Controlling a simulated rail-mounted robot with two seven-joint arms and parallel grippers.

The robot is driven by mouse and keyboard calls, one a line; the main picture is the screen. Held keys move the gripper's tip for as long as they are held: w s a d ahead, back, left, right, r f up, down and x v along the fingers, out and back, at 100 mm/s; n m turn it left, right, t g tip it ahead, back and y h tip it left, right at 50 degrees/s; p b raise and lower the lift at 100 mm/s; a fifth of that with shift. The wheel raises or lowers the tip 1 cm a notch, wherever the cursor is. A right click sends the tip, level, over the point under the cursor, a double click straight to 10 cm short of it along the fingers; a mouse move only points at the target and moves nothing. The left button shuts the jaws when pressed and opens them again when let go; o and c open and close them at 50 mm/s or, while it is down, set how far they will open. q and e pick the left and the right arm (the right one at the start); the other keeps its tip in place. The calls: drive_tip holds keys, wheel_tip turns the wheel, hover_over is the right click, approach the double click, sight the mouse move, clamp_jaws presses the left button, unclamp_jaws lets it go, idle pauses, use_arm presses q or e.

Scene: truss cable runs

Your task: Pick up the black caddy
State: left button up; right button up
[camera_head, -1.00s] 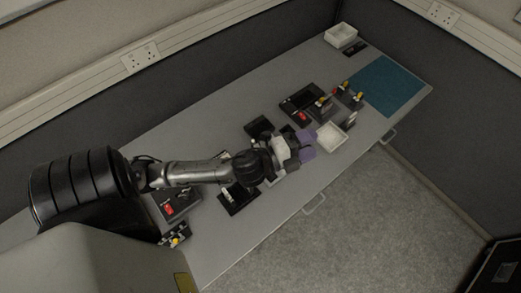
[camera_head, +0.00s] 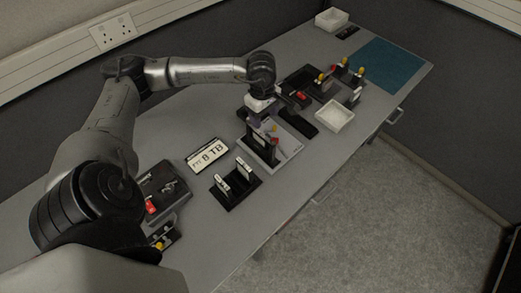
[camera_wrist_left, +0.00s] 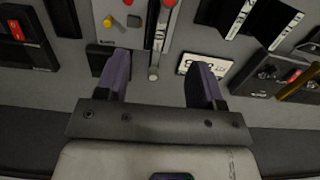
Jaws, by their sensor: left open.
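My left gripper (camera_head: 262,122) is open and empty above the middle of the bench, fingers pointing down. Its two purple fingers show in the left wrist view (camera_wrist_left: 160,88). A small dark box (camera_wrist_left: 101,58), which may be the black caddy, lies behind the left finger in that view, partly covered by it; in the head view the gripper hides that spot. A white "8 TB" label plate (camera_head: 207,154) lies to the gripper's left. I cannot tell for certain which black object is the caddy. My right gripper is not in view.
A grey board (camera_head: 285,151) with an upright black holder stands below the gripper. A black rack (camera_head: 247,194) with two upright pieces is nearer. A black tray (camera_head: 301,78), a white bin (camera_head: 334,116) and a blue mat (camera_head: 393,66) lie to the right.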

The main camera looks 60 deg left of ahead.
sight(261, 135)
use_arm(q)
drive_tip(key=shift+s+a+f+y, duration=0.2)
drive_tip(key=shift+a+f+y, duration=0.2)
drive_tip(key=shift+a+f, duration=0.45)
wheel_tip(261, 135, down, 5)
drive_tip(key=shift+d+f+b, duration=0.15)
drive_tip(key=shift+f+b, duration=0.05)
drive_tip(key=shift+b, duration=0.15)
drive_tip(key=shift+f, duration=0.95)
drive_tip(key=shift+d+f, duration=0.2)
drive_tip(key=shift+f, duration=1)
drive_tip(key=shift+d+f, duration=0.15)
drive_tip(key=shift+f, duration=1)
drive_tip(key=shift+c, duration=0.3)
drive_tip(key=c, duration=0.9)
drive_tip(key=shift+c, duration=0.2)
drive_tip(key=shift+r, duration=0.15)
